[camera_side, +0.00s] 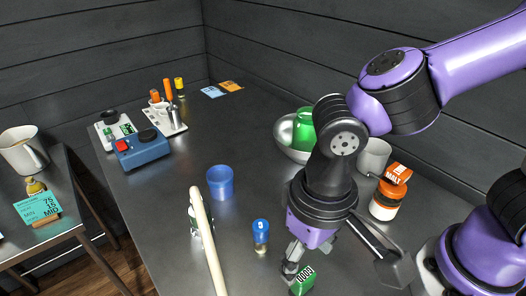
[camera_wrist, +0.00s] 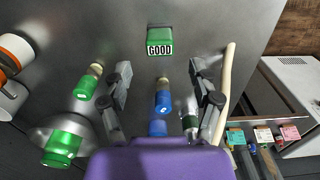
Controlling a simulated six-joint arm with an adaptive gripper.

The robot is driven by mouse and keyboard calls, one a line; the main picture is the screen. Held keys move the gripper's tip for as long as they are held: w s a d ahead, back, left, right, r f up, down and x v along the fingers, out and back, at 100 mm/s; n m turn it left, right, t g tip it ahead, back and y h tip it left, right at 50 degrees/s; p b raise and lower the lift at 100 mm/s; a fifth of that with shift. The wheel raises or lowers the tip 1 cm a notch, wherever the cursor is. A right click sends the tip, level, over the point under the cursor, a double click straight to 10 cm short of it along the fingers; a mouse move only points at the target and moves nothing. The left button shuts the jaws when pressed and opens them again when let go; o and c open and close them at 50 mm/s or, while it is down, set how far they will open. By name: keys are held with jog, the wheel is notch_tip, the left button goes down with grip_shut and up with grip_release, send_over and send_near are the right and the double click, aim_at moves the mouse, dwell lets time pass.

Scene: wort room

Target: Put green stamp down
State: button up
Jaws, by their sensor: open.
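The green stamp (camera_side: 303,283), a small block with a white GOOD label, is near the front of the dark metal table. In the wrist view the green stamp (camera_wrist: 159,37) appears ahead of the fingertips and centred between them, dark top edge away from me. My gripper (camera_side: 293,262) is close beside and above the stamp in the side view, partly covering it. In the wrist view my gripper (camera_wrist: 160,70) has its fingers spread apart, with nothing clasped between them. I cannot tell whether any fingertip touches the stamp.
A blue-topped vial (camera_side: 261,233) stands close left of my gripper, beside a long pale rod (camera_side: 208,240) and a blue cup (camera_side: 220,182). A bowl (camera_side: 284,131) with a green jar (camera_side: 304,129) and an orange-lidded jar (camera_side: 386,203) stand at right. A similar green vial (camera_wrist: 87,85) shows in the wrist view.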

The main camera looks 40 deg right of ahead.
aim_at(304, 274)
notch_tip(304, 274, up, 5)
jog(key=w+d+r+t, duration=0.2)
jog(key=d, duration=0.7)
jog(key=w+d+r+t, duration=0.1)
jog(key=d+t, duration=0.2)
jog(key=d, duration=0.7)
jog(key=shift+w+r+t, duration=0.3)
jog(key=shift+w+r, duration=0.1)
